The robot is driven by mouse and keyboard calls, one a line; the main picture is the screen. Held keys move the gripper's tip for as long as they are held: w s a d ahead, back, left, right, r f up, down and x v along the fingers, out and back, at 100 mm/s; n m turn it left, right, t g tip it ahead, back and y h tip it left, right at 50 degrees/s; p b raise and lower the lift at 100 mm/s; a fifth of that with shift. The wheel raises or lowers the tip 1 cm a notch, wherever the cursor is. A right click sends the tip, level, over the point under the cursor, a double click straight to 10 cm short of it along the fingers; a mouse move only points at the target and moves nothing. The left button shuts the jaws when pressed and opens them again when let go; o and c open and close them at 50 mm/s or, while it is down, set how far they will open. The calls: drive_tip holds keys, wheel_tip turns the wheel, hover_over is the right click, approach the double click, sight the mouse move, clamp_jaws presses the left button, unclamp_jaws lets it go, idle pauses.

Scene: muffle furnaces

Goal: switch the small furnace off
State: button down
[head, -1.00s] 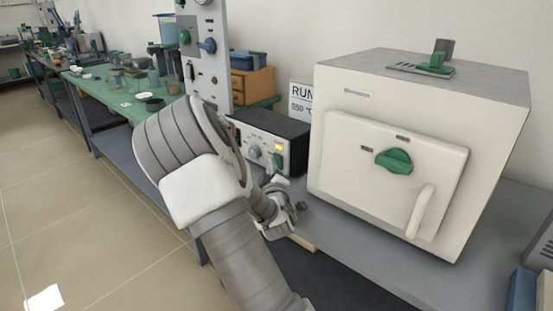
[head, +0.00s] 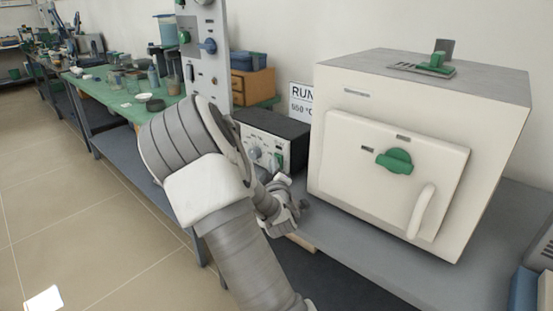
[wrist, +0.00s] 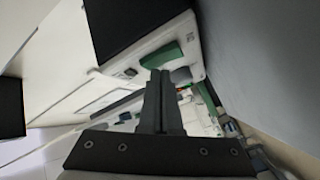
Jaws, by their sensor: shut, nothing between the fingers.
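A white box furnace (head: 335,170) stands on the grey bench, its door shut, with a green knob (head: 396,161) and a white handle. Left of it is a low control box (head: 283,126) with a black top and a pale front panel. Its front carries a round dial (head: 256,152) and a green switch (head: 275,162); its indicator lamp looks unlit. In the wrist view the green switch (wrist: 162,57) and a grey dial (wrist: 181,75) lie just beyond my fingertips. My gripper (wrist: 161,78) is shut and empty, close to the panel; contact cannot be told.
A tall grey panel (head: 210,75) with knobs rises behind my arm. A RUN sign (head: 300,98) stands between the control box and the furnace. A green bench (head: 105,88) with vessels runs to the left. The grey bench (head: 350,232) is bare before the furnace.

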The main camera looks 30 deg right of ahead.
idle(0.3)
drive_tip(key=shift+s+a+f, duration=0.1)
drive_tip(key=shift+s+a, duration=0.2)
drive_tip(key=shift+a, duration=0.4)
drive_tip(key=shift+a, duration=0.1)
drive_tip(key=shift+s+a+f+b, duration=0.15)
drive_tip(key=shift+s+a, duration=0.15)
drive_tip(key=shift+a, duration=0.45)
drive_tip(key=shift+s+a+f+b, duration=0.1)
drive_tip(key=shift+s+a, duration=0.15)
drive_tip(key=shift+a, duration=0.5)
drive_tip(key=shift+s+a+f+b, duration=0.15)
drive_tip(key=shift+s+a, duration=0.15)
drive_tip(key=shift+a, duration=0.45)
drive_tip(key=shift+r, duration=0.1)
